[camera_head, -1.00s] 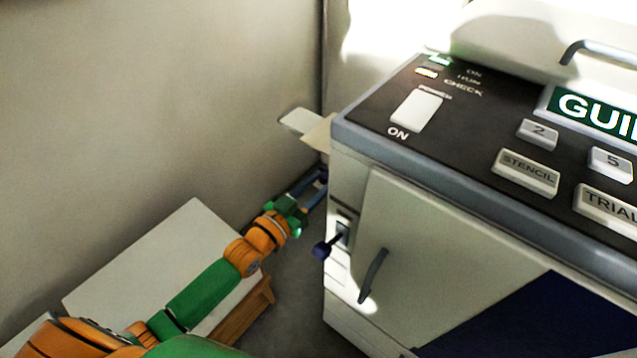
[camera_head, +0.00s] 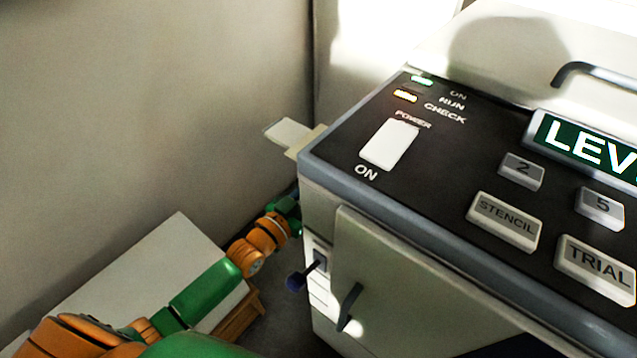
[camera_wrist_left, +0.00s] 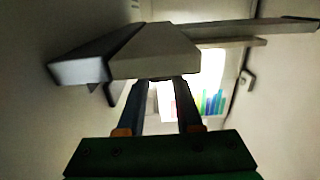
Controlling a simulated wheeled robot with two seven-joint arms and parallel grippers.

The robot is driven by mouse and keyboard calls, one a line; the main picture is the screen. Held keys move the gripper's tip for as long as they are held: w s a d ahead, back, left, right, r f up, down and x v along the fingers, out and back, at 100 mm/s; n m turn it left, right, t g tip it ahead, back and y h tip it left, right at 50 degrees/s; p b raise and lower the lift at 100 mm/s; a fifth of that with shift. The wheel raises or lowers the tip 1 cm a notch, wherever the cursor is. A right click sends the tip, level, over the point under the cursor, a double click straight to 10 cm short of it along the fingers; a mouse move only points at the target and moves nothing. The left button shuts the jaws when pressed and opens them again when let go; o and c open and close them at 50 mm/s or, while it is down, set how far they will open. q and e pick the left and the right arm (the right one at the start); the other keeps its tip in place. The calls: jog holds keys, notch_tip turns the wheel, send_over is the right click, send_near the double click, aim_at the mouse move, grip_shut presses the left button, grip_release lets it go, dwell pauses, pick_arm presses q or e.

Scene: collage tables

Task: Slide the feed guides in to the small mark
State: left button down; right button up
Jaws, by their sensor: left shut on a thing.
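My left gripper (camera_head: 288,206) is beside the machine's left side, below the feed tray (camera_head: 288,132). Its fingertips are hidden behind the machine's corner in the head view. In the left wrist view my left gripper (camera_wrist_left: 160,84) has both fingers reaching to the near edge of the grey feed tray (camera_wrist_left: 155,55). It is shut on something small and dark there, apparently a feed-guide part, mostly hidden. The small mark cannot be made out. My right gripper is not in view.
The machine's panel (camera_head: 440,140) carries buttons and a green display (camera_head: 590,148) reading "LEV", cut off by the frame. A dark-knobbed lever (camera_head: 297,282) sticks out below my gripper, near a door handle (camera_head: 349,307). A white-topped table (camera_head: 150,265) stands at left.

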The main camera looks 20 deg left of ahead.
pick_arm(q)
jog(key=c, duration=0.6)
grip_release()
jog(key=shift+s, duration=0.1)
jog(key=shift+o, duration=0.2)
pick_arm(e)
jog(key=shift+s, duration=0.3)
pick_arm(q)
jog(key=p+v, duration=0.1)
jog(key=v, duration=0.6)
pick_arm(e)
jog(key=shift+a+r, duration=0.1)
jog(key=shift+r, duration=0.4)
pick_arm(q)
jog(key=shift+s, duration=0.1)
